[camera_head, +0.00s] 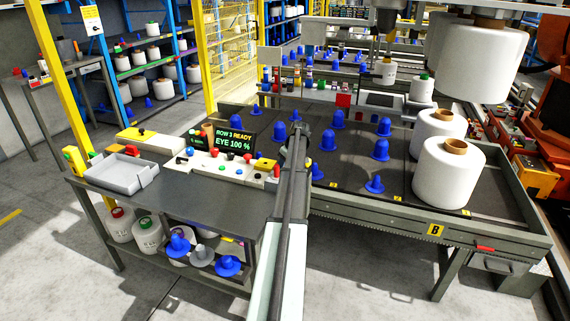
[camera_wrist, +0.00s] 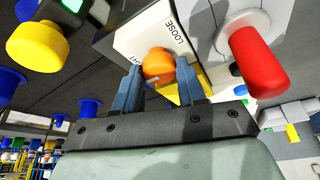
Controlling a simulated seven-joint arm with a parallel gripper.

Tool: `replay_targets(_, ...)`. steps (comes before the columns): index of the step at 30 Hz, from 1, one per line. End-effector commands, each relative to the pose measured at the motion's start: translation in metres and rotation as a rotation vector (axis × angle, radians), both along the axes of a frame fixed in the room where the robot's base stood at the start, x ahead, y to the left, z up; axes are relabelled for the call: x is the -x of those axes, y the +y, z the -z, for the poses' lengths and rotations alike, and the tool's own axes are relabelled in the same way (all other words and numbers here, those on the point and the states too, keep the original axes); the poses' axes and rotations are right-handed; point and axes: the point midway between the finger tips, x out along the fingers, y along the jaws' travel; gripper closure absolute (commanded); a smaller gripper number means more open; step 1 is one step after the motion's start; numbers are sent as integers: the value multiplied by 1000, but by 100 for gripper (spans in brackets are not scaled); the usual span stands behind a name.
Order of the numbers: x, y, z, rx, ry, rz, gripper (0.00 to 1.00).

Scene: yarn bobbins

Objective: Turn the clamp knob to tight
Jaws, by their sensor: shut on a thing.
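The clamp knob (camera_wrist: 158,65) is a round orange knob in the wrist view, on a light panel. The printed word LOOSE (camera_wrist: 174,34) is on the panel just beyond it. Which way the knob is turned cannot be told. In the head view my arm reaches up the middle and hides the knob and my fingertips.
A red handle (camera_wrist: 260,62) stands close to the right of the knob, and a yellow knob (camera_wrist: 38,46) is at left. In the head view a display (camera_head: 229,138) reads ROW 3 READY, EYE 100 %. A grey tray (camera_head: 121,173) is at left; white bobbins (camera_head: 446,185) stand at right.

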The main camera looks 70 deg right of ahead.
Motion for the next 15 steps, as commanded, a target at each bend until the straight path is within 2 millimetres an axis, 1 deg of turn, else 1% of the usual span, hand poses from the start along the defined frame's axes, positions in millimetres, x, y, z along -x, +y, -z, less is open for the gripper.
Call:
replay_targets(5, 0, 1, 1, -1, 2, -1, 90)
replay_targets(6, 0, 1, 1, -1, 2, -1, 57)
replay_targets(12, 0, 0, 0, 0, 1, 0, 38)
replay_targets(13, 0, 0, 0, 0, 1, 0, 36)
replay_targets(15, 0, 0, 0, 0, 1, 0, 36)
